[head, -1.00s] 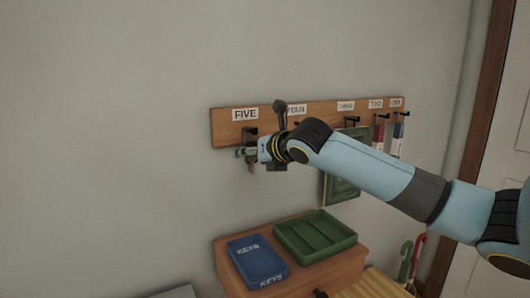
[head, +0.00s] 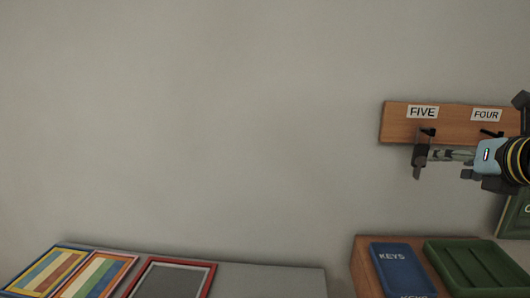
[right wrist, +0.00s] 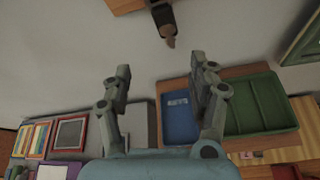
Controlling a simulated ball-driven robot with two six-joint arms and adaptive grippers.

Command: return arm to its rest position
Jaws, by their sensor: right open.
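My right gripper (head: 438,155) is at the right side of the head view, just below the label FIVE on a wooden wall board (head: 393,124). A dark hook (head: 428,132) shows on the board above its fingertips. In the right wrist view the same gripper (right wrist: 160,70) has its two fingers spread, with nothing between them. There a dark hook-like piece (right wrist: 164,18) is beyond the fingertips, at the top. Most of my right arm is outside the head view. My left gripper is not in view.
A blue KEYS tray (head: 402,270) and a green tray (head: 432,262) rest on a wooden cabinet (head: 362,262) below the board. Framed striped panels (head: 92,277) and a red-framed grey panel (head: 172,280) are at lower left. The wall left of the board is bare.

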